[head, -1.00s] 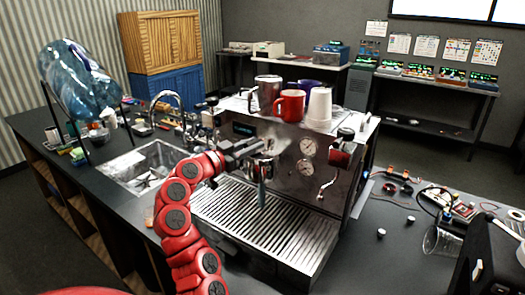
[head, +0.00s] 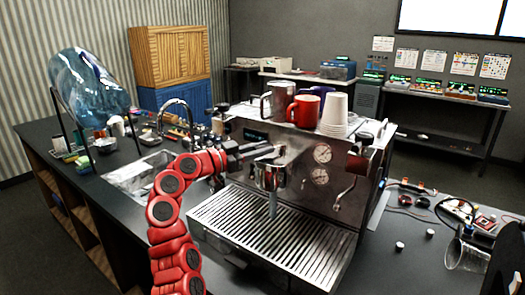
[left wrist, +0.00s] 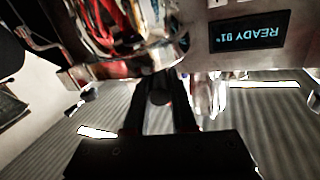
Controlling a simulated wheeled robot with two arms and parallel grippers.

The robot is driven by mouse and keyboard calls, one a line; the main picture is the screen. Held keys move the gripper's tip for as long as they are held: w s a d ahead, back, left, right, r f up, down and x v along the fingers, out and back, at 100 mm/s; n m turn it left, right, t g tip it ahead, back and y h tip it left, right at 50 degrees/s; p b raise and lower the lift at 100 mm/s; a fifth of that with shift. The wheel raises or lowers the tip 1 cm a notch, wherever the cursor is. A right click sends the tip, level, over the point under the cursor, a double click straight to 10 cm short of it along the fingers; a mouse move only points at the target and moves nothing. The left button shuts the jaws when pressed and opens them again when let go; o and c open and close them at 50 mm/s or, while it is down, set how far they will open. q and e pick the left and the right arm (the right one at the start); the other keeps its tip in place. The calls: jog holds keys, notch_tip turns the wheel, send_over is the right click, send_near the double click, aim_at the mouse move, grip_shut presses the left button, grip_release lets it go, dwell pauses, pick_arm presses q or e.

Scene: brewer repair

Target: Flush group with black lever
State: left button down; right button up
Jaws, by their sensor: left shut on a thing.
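The espresso machine (head: 300,190) stands on the dark counter, with its group head (head: 270,176) at the front left and a slotted drip tray (head: 275,238) below. My left gripper (head: 262,153) reaches in from the left, level with the top of the group. In the left wrist view the left gripper (left wrist: 160,98) has its two dark fingers on either side of a small black round-ended piece (left wrist: 159,97), likely the black lever; its full shape is hidden. The machine's display (left wrist: 250,37) appears upside down there and reads READY 91°. My right gripper is out of view.
A steel mug, a red mug (head: 304,111) and stacked white cups (head: 335,115) stand on top of the machine. A sink (head: 140,175) is to the left. A clear beaker (head: 465,252), cables and small parts lie on the right. A steam knob and wand are on the machine's right.

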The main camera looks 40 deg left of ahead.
pick_arm(q)
jog(key=c, duration=0.7)
grip_release()
jog(key=shift+s, duration=0.1)
jog(key=shift+c, duration=0.2)
jog(key=b+v, duration=0.3)
jog(key=v, duration=1.4)
jog(key=shift+s, duration=0.2)
jog(key=shift+a, duration=0.1)
